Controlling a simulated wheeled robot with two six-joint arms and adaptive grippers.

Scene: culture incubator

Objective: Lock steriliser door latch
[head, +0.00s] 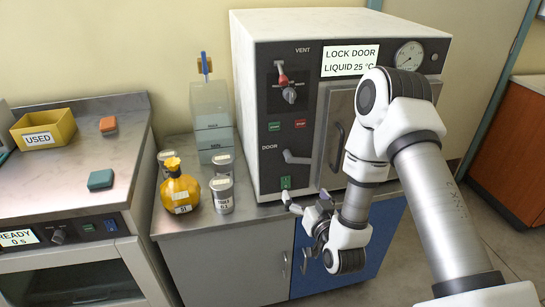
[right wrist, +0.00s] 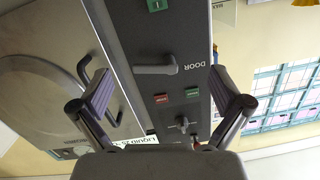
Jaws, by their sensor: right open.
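The white steriliser (head: 330,25) stands on the bench with its metal door (head: 340,125) closed against the front. The grey door latch lever (head: 297,158) sits on the dark panel under the word DOOR, lying roughly sideways and tilting slightly down to the right. It also shows upside down in the right wrist view (right wrist: 157,70), between the two fingers but farther off. My right gripper (head: 307,204) is open and empty, below and in front of the latch, touching nothing that I can see. My left gripper is out of view.
The door's black handle (head: 338,147) is just right of the latch. A red-tipped vent lever (head: 282,78) is above. A yellow flask (head: 180,190) and grey canisters (head: 222,193) stand left on the bench. A sign (head: 350,61) reads LOCK DOOR, LIQUID 25 °C.

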